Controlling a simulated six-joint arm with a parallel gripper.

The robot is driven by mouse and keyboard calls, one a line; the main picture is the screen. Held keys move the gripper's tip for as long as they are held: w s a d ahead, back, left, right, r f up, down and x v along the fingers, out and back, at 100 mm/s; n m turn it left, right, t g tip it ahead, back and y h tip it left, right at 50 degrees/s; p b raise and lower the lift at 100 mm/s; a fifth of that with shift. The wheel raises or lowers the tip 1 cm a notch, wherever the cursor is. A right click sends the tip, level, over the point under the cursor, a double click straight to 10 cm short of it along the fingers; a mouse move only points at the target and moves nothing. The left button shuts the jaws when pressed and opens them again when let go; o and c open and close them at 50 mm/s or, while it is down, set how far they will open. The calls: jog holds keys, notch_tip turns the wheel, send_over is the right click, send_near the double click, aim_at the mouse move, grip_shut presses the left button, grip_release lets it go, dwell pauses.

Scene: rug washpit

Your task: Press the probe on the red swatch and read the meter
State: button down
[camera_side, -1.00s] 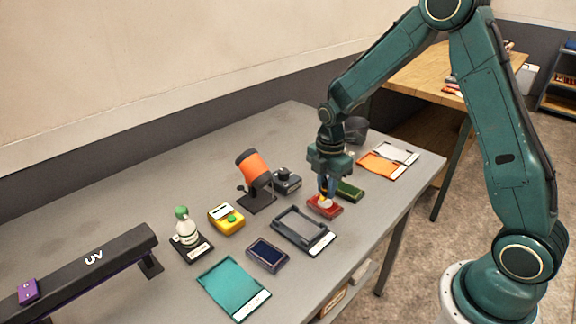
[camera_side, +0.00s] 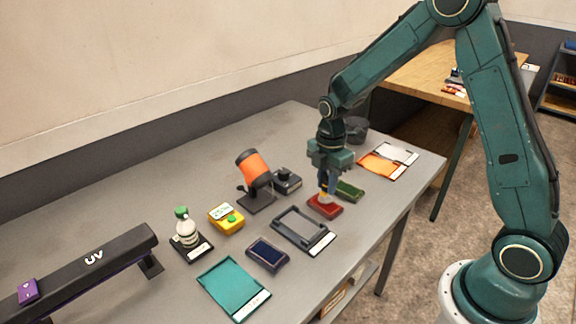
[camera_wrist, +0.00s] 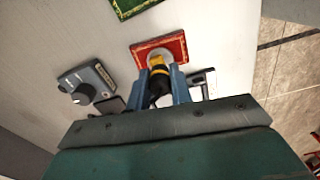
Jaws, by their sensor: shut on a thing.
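The red swatch (camera_side: 328,209) lies flat near the right part of the grey table, and it also shows in the wrist view (camera_wrist: 176,44). My gripper (camera_side: 327,190) points down over it, shut on the probe (camera_wrist: 158,76), which has a yellow and black body and a pale round foot. In the wrist view the foot overlaps the swatch's near half. I cannot tell whether it touches or hangs just above. The yellow meter (camera_side: 226,218) stands to the left, its pale screen showing greenish marks too small to read.
A green swatch (camera_side: 349,191) lies just behind the red one. A dark frame tray (camera_side: 304,231) is in front, and a black device with a knob (camera_side: 287,182) is to the left. An orange lamp (camera_side: 254,170) and a bottle (camera_side: 186,230) stand further left.

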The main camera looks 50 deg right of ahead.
jog(key=shift+r, duration=2.75)
